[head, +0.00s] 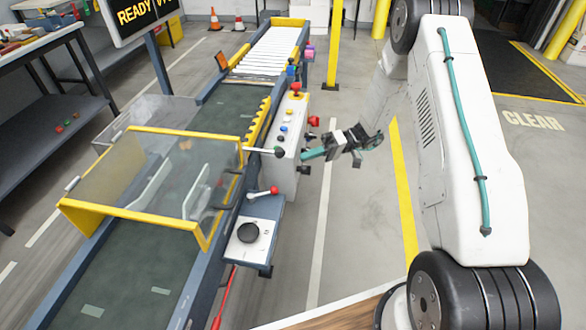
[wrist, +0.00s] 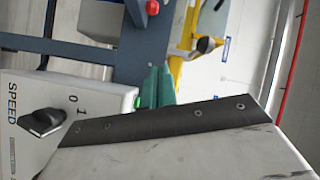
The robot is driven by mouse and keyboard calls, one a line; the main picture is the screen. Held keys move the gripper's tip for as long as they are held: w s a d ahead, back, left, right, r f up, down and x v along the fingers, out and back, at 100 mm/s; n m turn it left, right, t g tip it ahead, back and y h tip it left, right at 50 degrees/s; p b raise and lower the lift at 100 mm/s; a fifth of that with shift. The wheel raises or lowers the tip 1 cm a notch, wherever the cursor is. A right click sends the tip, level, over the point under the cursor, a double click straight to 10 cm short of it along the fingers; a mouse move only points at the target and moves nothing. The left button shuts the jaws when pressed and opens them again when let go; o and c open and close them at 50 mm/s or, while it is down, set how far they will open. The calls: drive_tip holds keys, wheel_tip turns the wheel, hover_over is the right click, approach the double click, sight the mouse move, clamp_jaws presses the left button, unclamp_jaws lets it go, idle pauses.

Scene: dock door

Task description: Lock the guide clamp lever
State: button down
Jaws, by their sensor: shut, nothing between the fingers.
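A short metal lever with a red knob (head: 274,190) sits on the conveyor's near side rail, above a small shelf; it looks most like the guide clamp lever, though no label shows. A red ball (wrist: 152,7) at the top edge of the wrist view may be its knob. A second lever with a black ball knob (head: 280,152) sticks out from the yellow guard frame; a dark ball (wrist: 205,45) shows by yellow parts in the wrist view. My gripper (head: 302,156) has teal fingers, shut and empty, beside the control box, apart from both levers. The fingers (wrist: 158,88) also show in the wrist view.
The shelf (head: 262,212) carries a black knob (head: 248,232). The clear guard (head: 150,180) covers the belt. Floor to the right of the box is free.

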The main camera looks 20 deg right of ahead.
sight(263, 194)
drive_tip(key=s+a+f, duration=0.2)
drive_tip(key=s+a, duration=0.2)
drive_tip(key=a, duration=0.5)
drive_tip(key=shift+s+a+f, duration=0.25)
drive_tip(key=shift+a, duration=0.15)
drive_tip(key=shift+s+d+m+t, duration=0.15)
drive_tip(key=shift+s+m+t, duration=0.15)
drive_tip(key=shift+t, duration=0.3)
